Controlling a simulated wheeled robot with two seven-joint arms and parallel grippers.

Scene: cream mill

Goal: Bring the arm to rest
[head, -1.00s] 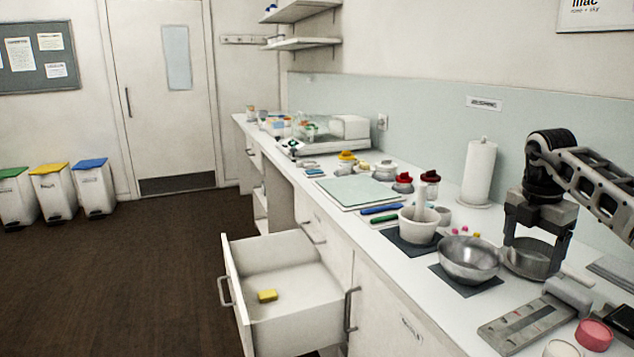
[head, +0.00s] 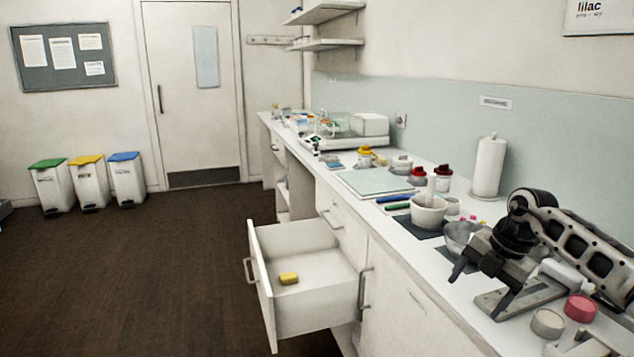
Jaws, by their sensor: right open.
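My right arm comes in from the right edge in the head view. Its gripper (head: 467,272) is open, tilted down and to the left, low over the counter (head: 392,254). It hangs in front of the metal bowl (head: 457,236) and partly hides it. I see nothing between its fingers; whether they touch the bowl or the counter I cannot tell. My left gripper is not in view.
A white mortar (head: 428,214), a paper towel roll (head: 489,167), a pink round container (head: 581,308) and a grey one (head: 547,322) stand near the arm.

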